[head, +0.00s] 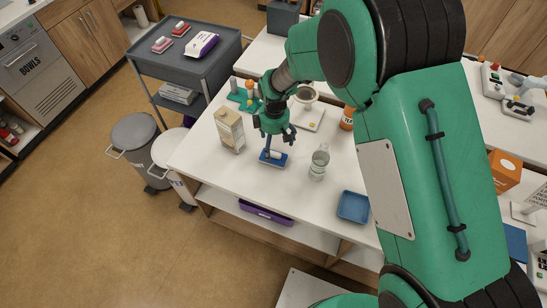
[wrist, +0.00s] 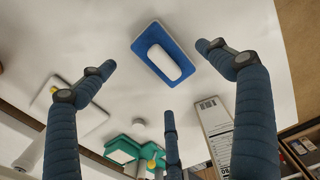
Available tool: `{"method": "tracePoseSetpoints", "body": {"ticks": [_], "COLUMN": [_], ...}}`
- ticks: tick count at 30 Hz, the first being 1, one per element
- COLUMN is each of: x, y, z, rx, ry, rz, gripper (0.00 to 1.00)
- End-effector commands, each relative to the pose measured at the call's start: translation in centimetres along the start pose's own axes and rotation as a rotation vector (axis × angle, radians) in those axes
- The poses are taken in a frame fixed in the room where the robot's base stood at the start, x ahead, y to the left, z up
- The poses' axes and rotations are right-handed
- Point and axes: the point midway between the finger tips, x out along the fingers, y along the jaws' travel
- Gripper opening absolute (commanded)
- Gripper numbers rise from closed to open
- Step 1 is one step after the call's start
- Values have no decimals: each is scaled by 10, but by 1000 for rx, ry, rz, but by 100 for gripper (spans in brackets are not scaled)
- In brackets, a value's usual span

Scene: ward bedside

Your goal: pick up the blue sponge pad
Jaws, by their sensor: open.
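The blue sponge pad (head: 273,161) lies on the white table in the head view, with a white rounded block on its top. In the wrist view the pad (wrist: 143,41) lies flat near the top of the picture, with the white block (wrist: 163,62) at its middle. My gripper (head: 271,141) is above the pad, pointing down, with its fingers spread. In the wrist view the fingers of my gripper (wrist: 160,75) are apart, either side of the pad and a little below it in the picture. Nothing is between them in their grip.
A carton (head: 230,130) stands left of the pad, and a clear bottle (head: 319,162) stands to its right. A blue tray (head: 353,206) is at the front right.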

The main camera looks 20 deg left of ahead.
Motion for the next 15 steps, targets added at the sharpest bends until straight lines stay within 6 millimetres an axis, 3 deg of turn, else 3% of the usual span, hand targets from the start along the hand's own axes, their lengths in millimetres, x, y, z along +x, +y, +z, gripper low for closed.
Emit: {"method": "tracePoseSetpoints", "body": {"ticks": [8,15], "x": [9,37], "y": [0,0], "z": [1,2], "rx": [0,0], "ry": [-1,-1], "rz": [-1,-2], "gripper": [91,91]}}
